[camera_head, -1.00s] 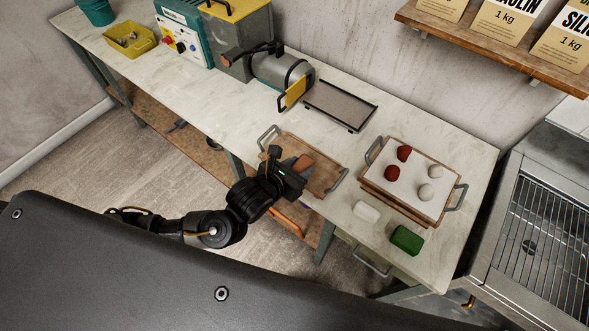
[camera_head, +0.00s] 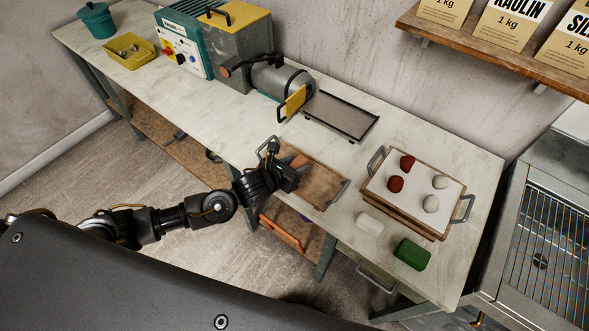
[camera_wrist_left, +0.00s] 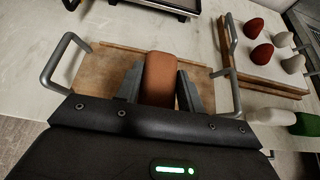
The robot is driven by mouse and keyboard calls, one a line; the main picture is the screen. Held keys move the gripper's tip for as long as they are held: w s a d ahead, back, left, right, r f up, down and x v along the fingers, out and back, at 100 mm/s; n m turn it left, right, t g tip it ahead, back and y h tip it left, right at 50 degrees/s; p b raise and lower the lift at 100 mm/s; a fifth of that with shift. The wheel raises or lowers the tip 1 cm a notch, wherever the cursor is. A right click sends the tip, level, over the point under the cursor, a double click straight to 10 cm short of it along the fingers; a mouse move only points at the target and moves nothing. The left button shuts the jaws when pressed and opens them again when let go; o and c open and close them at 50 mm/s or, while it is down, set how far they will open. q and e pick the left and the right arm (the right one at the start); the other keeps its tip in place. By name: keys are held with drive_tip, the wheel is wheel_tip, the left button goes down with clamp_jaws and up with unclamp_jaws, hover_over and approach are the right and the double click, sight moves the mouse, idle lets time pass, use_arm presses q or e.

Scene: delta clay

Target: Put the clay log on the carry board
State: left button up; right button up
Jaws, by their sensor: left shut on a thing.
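My left gripper (camera_head: 293,171) is shut on the clay log (camera_wrist_left: 159,78), a reddish-brown block with a rounded end. In the left wrist view the log sits between the two fingers, its far end sticking out past them. In the head view only a small part of the log (camera_head: 299,160) shows past the gripper. The carry board (camera_head: 325,179) is a brown wooden board with grey handles at both ends. It lies on the table's front edge, below the gripper and log. I cannot tell whether the log touches the board. My right gripper is not in view.
A second handled board (camera_head: 373,190) with red and white clay lumps stands to the right. A white block (camera_head: 369,223) and a green block (camera_head: 412,254) lie in front of it. Behind are a grey tray (camera_head: 341,115) and a machine with a cylinder (camera_head: 283,77).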

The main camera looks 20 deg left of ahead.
use_arm(q)
drive_tip(key=shift+w+f, duration=0.1)
drive_tip(key=shift+w, duration=0.1)
drive_tip(key=shift+a+f, duration=0.1)
drive_tip(key=shift+f, duration=1.6)
drive_tip(key=shift+f, duration=0.2)
drive_tip(key=o, duration=1.2)
